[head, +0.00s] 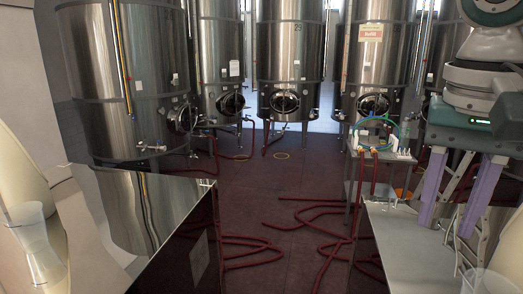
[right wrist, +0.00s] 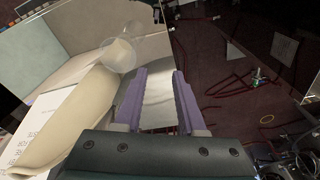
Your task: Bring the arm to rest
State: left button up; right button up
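My right gripper (head: 447,226) hangs at the right of the head view, its two purple fingers pointing down above the right-hand steel counter (head: 400,240). The fingers are spread, and nothing shows between them. In the right wrist view the gripper (right wrist: 158,75) also has a clear gap between its fingers. A clear plastic cup (right wrist: 118,54) appears beyond the left finger, next to a large cream rounded object (right wrist: 68,120); they look apart from the fingers. My left gripper is not in view.
A clear cup (head: 36,245) stands at the left edge, and another (head: 487,284) at the lower right. A left steel counter (head: 150,205) borders the open floor (head: 265,190), where red hoses (head: 310,225) lie. Large steel tanks (head: 290,40) line the back. A small cart (head: 378,155) stands near the right counter.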

jog(key=s+a+f+n+t+y, duration=0.1)
jog(key=s+a+f+n+y, duration=0.2)
jog(key=s+a+f+n, duration=0.6)
jog(key=s+d+f, duration=0.1)
jog(key=s+d, duration=0.1)
jog(key=s, duration=0.3)
jog(key=s+d+f+t+h, duration=0.1)
jog(key=s+d+f, duration=0.1)
jog(key=s, duration=0.4)
jog(key=shift+s+d+f+t, duration=0.2)
jog(key=shift+s+d+t, duration=0.1)
jog(key=shift+d, duration=0.2)
